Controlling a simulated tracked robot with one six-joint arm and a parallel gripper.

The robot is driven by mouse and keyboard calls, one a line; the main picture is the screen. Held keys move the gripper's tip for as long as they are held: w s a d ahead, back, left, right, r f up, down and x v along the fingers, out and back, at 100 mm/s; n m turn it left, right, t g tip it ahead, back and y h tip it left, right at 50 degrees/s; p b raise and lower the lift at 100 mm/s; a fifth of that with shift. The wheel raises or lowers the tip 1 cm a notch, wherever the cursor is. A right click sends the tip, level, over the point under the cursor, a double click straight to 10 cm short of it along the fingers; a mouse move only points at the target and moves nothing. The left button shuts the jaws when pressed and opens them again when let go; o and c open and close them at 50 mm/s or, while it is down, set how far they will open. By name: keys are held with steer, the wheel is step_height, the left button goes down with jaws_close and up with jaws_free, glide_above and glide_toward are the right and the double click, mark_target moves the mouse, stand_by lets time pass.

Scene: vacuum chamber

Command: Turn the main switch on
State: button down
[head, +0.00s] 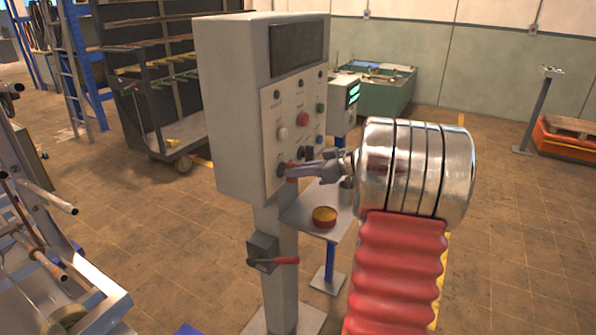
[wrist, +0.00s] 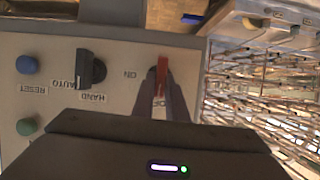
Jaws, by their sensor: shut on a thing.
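The control cabinet (head: 232,110) stands upright on a post, with a panel of buttons and knobs facing right. The main switch, with a red handle (wrist: 162,72), sits at the panel's lower left corner in the head view. My gripper (head: 290,170) is at that corner, reaching in from the right. In the wrist view the panel is upside down, and my two fingers (wrist: 163,90) are closed on the red handle. An "ON" label shows beside the handle. Another label between the fingers is partly covered. The handle's base is mostly hidden.
A black HAND/AUTO selector (wrist: 90,70) is beside the switch, with a blue RESET button (wrist: 26,64) and green button (wrist: 27,126) farther left. Below the cabinet are a red-handled lever box (head: 263,252) and a small table (head: 300,212) with a bowl (head: 324,217).

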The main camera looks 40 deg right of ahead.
steer(key=shift+w+f, duration=0.1)
steer(key=shift+w+d+f+m+t+y, duration=0.1)
steer(key=shift+d+f+m+y, duration=0.15)
steer(key=shift+m+y, duration=1.5)
steer(key=shift+w+d+f+m+t+y, duration=0.15)
steer(key=shift+m+y, duration=0.55)
steer(key=shift+m, duration=1.95)
steer(key=shift+d+f+m+t+y, duration=0.15)
steer(key=shift+f+m+y, duration=0.15)
steer(key=shift+m+y, duration=1.45)
steer(key=shift+m+h, duration=0.5)
steer(key=shift+m, duration=0.05)
steer(key=c, duration=1.8)
jaws_free()
steer(key=shift+o, duration=0.2)
